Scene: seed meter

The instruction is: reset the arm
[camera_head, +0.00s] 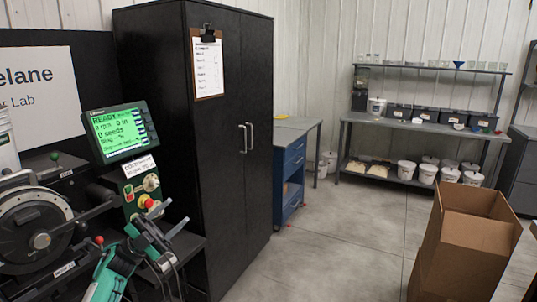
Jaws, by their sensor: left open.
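My left gripper (168,218) is at the lower left, on my teal and dark arm that comes in from the bottom edge. Its fingers are apart and I see nothing between them. It is in front of the control box (133,193), just below the red button (146,202); I cannot tell whether it touches the box. The seed meter (35,228), with a large dark disc, stands left of the gripper. My right gripper is not in view.
A green display (118,131) reads READY above the control box. A tall black cabinet (222,150) stands close behind. An open cardboard box (465,245) is at the lower right. A bench (420,127) with bins and buckets is at the back. The middle floor (335,240) is clear.

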